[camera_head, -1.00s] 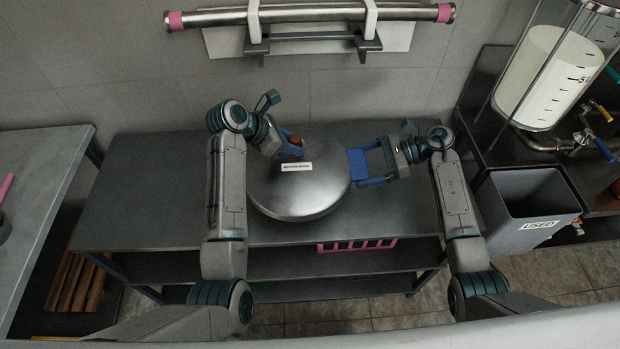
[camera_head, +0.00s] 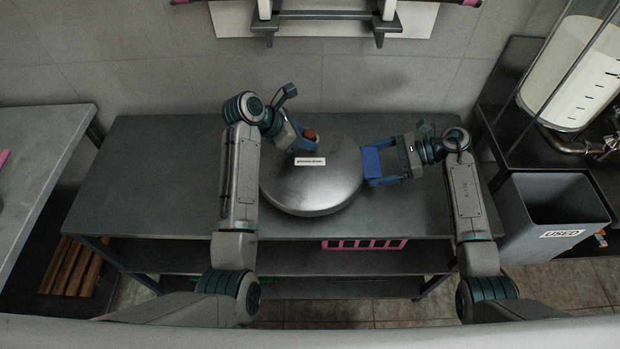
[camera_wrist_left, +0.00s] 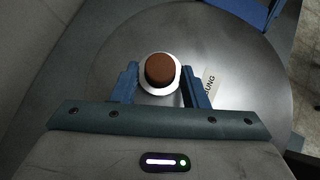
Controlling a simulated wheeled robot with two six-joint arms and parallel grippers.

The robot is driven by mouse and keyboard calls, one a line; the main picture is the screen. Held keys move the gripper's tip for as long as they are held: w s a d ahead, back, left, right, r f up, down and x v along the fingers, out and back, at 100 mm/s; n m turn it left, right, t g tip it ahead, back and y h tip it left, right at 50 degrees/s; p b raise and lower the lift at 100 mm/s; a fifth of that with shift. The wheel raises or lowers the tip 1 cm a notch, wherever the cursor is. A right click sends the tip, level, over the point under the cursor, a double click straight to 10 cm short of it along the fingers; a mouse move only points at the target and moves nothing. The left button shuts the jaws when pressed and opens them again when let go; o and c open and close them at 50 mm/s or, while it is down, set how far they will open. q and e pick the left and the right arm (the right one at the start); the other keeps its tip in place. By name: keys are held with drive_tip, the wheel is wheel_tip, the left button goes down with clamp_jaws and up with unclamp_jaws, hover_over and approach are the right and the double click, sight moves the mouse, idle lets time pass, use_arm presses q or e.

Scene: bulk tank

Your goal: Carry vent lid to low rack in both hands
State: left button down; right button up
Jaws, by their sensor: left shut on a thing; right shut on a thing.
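The vent lid (camera_head: 310,188) is a round, domed, shiny metal lid with a small white label. It is level over the top of the dark low rack (camera_head: 160,185); I cannot tell whether it touches. My left gripper (camera_head: 309,141) is at the lid's far side, shut on it at a brown knob (camera_wrist_left: 160,70) with a white collar. In the left wrist view, the blue fingers (camera_wrist_left: 160,88) stand either side of the knob. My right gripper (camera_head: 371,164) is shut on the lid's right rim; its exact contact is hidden.
A pink basket (camera_head: 365,244) sits on a shelf under the rack top. A grey bin labelled USED (camera_head: 560,205) stands to the right. A grey table (camera_head: 40,150) stands at the left, with wooden slats (camera_head: 72,266) low beside it. The rack top's left part is clear.

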sight(274, 155)
use_arm(q)
drive_tip(key=shift+f, duration=0.1)
use_arm(e)
drive_tip(key=shift+f, duration=0.15)
